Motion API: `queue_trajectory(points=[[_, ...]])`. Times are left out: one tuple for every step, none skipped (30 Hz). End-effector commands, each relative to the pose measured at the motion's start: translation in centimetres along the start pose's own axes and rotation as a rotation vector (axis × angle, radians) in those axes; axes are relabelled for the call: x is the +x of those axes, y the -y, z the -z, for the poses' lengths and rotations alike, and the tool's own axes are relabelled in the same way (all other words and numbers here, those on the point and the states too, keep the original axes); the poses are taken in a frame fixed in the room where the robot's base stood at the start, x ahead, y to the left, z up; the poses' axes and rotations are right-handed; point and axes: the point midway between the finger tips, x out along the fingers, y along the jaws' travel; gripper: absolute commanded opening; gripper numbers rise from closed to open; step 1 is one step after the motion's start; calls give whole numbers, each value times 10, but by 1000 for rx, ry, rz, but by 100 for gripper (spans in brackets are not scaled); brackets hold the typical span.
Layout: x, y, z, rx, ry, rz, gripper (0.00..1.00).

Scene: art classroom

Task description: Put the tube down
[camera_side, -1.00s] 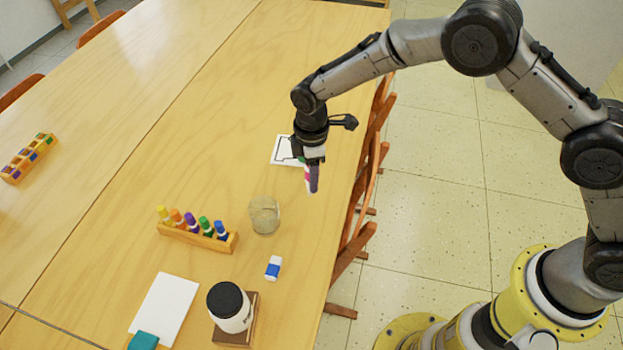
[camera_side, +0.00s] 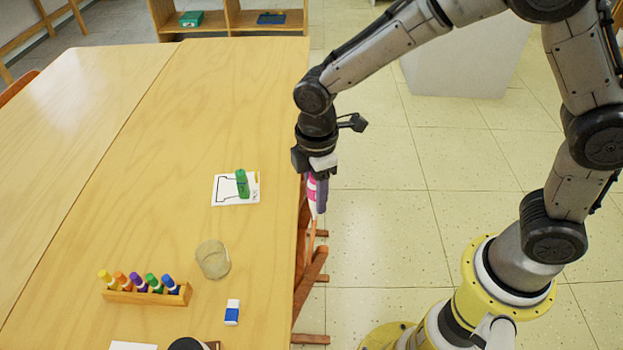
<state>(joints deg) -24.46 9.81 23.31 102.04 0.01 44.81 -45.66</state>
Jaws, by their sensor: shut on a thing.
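My gripper (camera_side: 316,180) is shut on a pink and white tube (camera_side: 311,190), held roughly upright. A finger hides part of the tube. Both appear just right of the table's right edge in the picture; I cannot tell their height. A white card (camera_side: 225,196) with a black outline drawn on it lies on the table to the left of my gripper. A green tube-like piece (camera_side: 242,184) stands on the card, apart from my gripper.
A dark lid shows at the bottom edge. Chairs (camera_side: 309,275) line the right side. The table's far part is clear.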

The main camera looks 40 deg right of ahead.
Motion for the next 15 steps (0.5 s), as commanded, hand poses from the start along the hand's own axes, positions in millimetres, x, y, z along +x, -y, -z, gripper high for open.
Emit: queue_trajectory(points=[[2, -6, -10, 29, 1, 1, 0], [5, -10, -16, 50, 1, 1, 0], [9, -17, -27, 82, 2, 1, 0], [13, -23, -35, 115, 2, 2, 0], [17, -30, -44, 156, 3, 3, 0], [23, -38, -57, 226, 3, 3, 0], [28, -45, -67, 292, 3, 4, 0], [33, -52, -77, 362, 4, 4, 0], [40, -60, -91, 464, 4, 4, 0], [45, -66, -101, 546, 3, 3, 0], [49, -71, -109, 621, 3, 3, 0], [54, -76, -118, 715, 3, 2, 0], [58, -79, -124, 780, 2, 2, 0], [61, -82, -128, 838, 2, 1, 0], [64, -85, -134, 911, 2, 2, 0]])
